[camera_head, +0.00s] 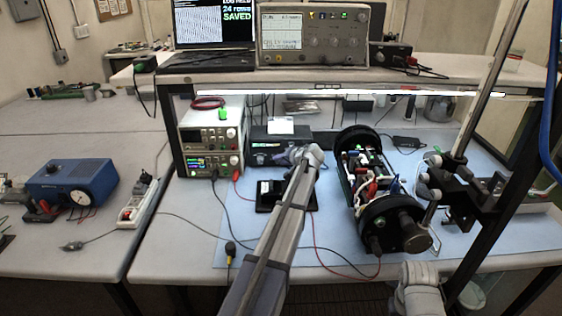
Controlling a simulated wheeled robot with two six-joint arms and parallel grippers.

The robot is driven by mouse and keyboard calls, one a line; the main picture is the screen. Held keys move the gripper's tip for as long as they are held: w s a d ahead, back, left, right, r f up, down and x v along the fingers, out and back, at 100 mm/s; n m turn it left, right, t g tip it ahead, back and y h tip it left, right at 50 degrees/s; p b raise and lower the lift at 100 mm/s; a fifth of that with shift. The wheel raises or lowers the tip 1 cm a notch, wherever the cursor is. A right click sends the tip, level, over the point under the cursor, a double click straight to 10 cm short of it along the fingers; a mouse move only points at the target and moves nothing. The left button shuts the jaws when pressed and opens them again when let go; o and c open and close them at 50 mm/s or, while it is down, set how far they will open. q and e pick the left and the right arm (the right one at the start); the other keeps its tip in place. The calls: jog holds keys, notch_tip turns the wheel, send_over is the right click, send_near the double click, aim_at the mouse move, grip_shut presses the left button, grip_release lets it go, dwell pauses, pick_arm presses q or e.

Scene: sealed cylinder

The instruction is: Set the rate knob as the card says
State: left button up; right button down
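A white card (281,125) stands on a black box (268,153) under the shelf; its writing is too small to read. The box has a lit front panel, and my arm hides its right end. I cannot make out a rate knob on it. My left arm reaches up from the bottom, and my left gripper (306,155) is at the box's right front. Its fingers are too small and overlapped to tell whether they are open or touching a knob. Part of my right arm shows at the bottom right; its gripper does not show clearly.
Stacked bench instruments (211,138) stand left of the box. An opened cylinder with electronics (362,165) lies on the blue mat (330,240) to the right, beside a metal stand (465,195). A dark tablet (268,200) and loose cables lie in front.

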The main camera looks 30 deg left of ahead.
pick_arm(q)
grip_shut()
